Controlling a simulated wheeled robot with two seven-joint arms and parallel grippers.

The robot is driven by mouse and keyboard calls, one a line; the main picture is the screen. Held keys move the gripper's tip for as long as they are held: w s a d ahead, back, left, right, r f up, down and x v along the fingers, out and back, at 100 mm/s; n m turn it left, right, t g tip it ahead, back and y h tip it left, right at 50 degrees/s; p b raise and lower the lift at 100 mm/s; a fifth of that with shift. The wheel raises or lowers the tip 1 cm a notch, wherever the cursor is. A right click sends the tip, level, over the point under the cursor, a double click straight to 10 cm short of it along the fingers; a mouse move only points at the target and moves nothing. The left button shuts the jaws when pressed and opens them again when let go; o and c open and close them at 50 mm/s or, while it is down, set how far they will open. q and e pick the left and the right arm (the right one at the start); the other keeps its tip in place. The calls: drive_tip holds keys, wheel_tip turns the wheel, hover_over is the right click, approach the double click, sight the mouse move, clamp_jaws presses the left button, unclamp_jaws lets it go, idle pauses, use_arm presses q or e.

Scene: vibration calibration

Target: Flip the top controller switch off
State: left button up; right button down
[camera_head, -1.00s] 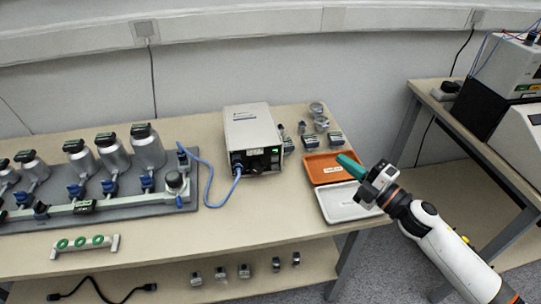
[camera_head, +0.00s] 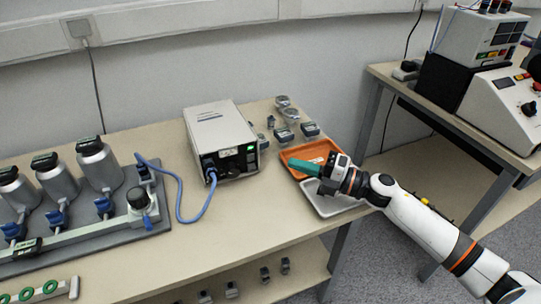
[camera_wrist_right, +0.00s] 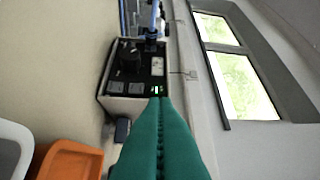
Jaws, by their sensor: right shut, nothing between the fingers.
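The controller (camera_head: 218,131) is a white box with a black front panel, standing on the bench. A small green-lit spot (camera_head: 251,150) shows at the right of its panel; I cannot tell the switch positions. In the right wrist view the controller (camera_wrist_right: 138,75) lies beyond the fingertips, with a dark knob and several small panel parts. My right gripper (camera_head: 292,163) has teal fingers, shut and empty, pointing left toward the controller's front and apart from it. In the wrist view the shut fingers (camera_wrist_right: 160,101) overlap the panel's lower right edge. My left gripper is not in view.
An orange tray (camera_head: 291,153) and a white tray (camera_head: 325,209) lie beneath and beside my right gripper. Small metal parts (camera_head: 284,134) stand behind the trays. A blue cable (camera_head: 180,207) runs from the controller to the bottle rig (camera_head: 105,226). Bare bench lies before the controller.

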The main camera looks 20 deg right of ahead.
sight(249, 147)
drive_tip(key=x, duration=0.9)
drive_tip(key=shift+p, duration=0.4)
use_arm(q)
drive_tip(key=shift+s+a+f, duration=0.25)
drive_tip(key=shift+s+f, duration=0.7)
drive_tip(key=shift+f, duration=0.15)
use_arm(e)
drive_tip(key=shift+w+a, duration=0.25)
drive_tip(key=shift+w, duration=0.05)
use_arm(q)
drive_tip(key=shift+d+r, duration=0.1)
use_arm(e)
drive_tip(key=shift+w+r, duration=0.15)
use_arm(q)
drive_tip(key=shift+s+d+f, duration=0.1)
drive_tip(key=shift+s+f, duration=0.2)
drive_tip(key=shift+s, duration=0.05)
use_arm(e)
drive_tip(key=shift+d, duration=0.1)
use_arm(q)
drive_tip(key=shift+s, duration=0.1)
use_arm(e)
drive_tip(key=shift+d, duration=0.1)
